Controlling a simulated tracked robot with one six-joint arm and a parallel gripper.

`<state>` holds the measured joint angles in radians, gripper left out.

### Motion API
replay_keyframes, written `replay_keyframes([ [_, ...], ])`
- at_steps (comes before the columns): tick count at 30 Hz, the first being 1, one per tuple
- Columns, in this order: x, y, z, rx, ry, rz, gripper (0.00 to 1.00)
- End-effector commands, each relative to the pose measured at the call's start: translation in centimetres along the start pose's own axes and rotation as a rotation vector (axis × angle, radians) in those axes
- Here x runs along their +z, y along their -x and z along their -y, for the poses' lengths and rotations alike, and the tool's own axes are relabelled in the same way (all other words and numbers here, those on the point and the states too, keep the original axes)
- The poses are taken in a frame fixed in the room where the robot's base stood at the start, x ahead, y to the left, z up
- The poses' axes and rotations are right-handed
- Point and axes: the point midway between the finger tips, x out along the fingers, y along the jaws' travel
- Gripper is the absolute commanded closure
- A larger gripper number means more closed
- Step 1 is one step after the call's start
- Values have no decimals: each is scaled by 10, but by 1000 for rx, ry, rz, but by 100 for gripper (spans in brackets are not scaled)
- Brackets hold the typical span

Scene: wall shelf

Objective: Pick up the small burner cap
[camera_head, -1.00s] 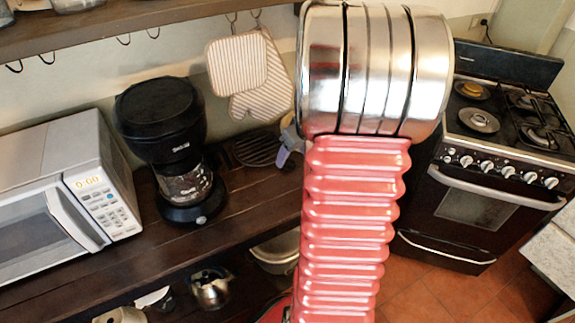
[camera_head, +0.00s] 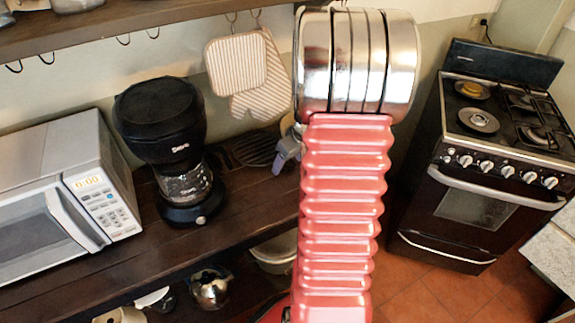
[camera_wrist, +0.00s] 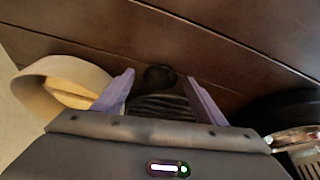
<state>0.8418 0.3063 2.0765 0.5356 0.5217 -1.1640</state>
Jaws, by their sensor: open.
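A small dark round piece, which looks like the small burner cap (camera_wrist: 160,77), lies on the brown wooden shelf in the wrist view. It shows between and just beyond my two purple fingertips. My gripper (camera_wrist: 161,80) is open, with nothing held between its fingers. In the head view my gripper (camera_head: 287,152) is partly hidden behind my arm, low over the shelf. I cannot make out the cap in the head view.
A black ridged round piece (camera_head: 257,149) lies on the shelf (camera_head: 235,205). It also shows between my fingers in the wrist view (camera_wrist: 160,106). A coffee maker (camera_head: 165,130) and microwave (camera_head: 70,190) stand left. Striped mitts (camera_head: 240,65) hang behind. A beige curved object (camera_wrist: 62,75) is beside my gripper.

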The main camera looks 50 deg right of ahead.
Motion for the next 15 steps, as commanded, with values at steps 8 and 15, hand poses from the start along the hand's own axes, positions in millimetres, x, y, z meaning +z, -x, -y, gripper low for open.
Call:
replay_keyframes([
  [8, 0, 0, 0, 0, 0, 0, 35],
  [15, 0, 0, 0, 0, 0, 0, 37],
])
